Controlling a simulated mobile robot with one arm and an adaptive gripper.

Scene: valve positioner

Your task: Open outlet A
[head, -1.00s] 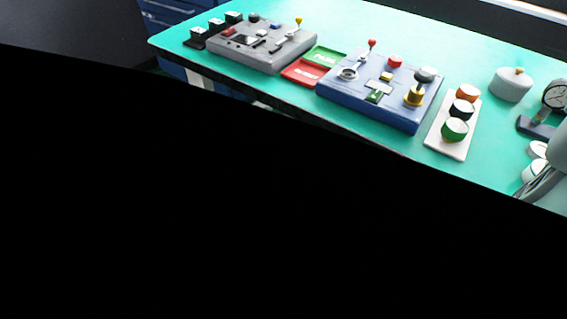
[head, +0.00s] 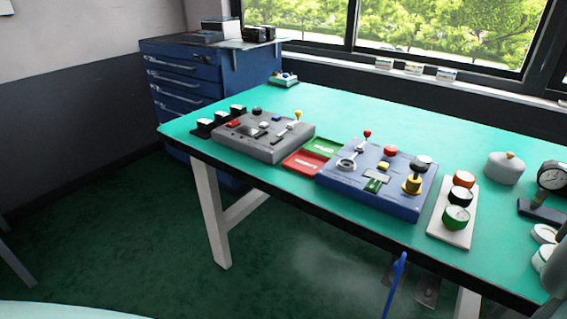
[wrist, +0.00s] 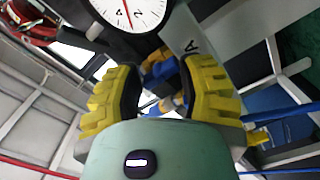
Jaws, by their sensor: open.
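My gripper (wrist: 160,78) shows in the wrist view with its two ridged yellow fingers apart. A small blue and yellow part (wrist: 166,75) shows in the gap between them, beyond the fingers; I cannot tell whether they touch it. A grey plate with the letter A (wrist: 192,46) is just above the right finger. A round white dial (wrist: 132,10) with a red needle is at the top. I cannot tell which part is the outlet's handle. My gripper is not clearly visible in the head view.
The green table (head: 340,115) holds a grey control box (head: 262,137), a blue control box (head: 375,180), a white button panel (head: 455,212) and a gauge (head: 552,176). A blue upright part (head: 398,275) stands before its front edge. In the wrist view a red wheel-like thing (wrist: 32,25) is upper left.

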